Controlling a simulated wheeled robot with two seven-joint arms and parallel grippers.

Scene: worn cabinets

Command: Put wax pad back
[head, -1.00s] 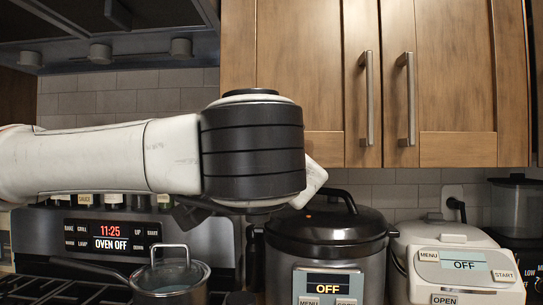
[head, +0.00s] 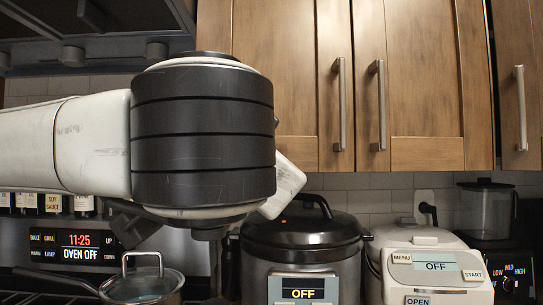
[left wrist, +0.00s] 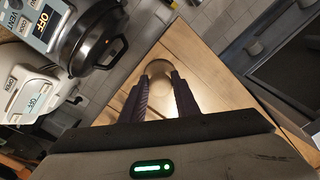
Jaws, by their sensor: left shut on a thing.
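My left gripper (left wrist: 160,78) shows in the left wrist view with its two dark ribbed fingers shut on a round, tan, disc-like thing, which looks like the wax pad (left wrist: 158,68). The pad sits between the fingertips, in front of a wooden cabinet surface. In the head view my left arm comes in from the left, and its large dark joint hides the gripper's fingers and the pad. My right gripper is in neither view.
Closed wooden cabinets (head: 428,80) with metal handles hang above the counter. Below them stand a dark pressure cooker (head: 300,235), a white rice cooker (head: 425,262) and a blender (head: 487,215). A lidded pot (head: 143,286) stands on the stove at left.

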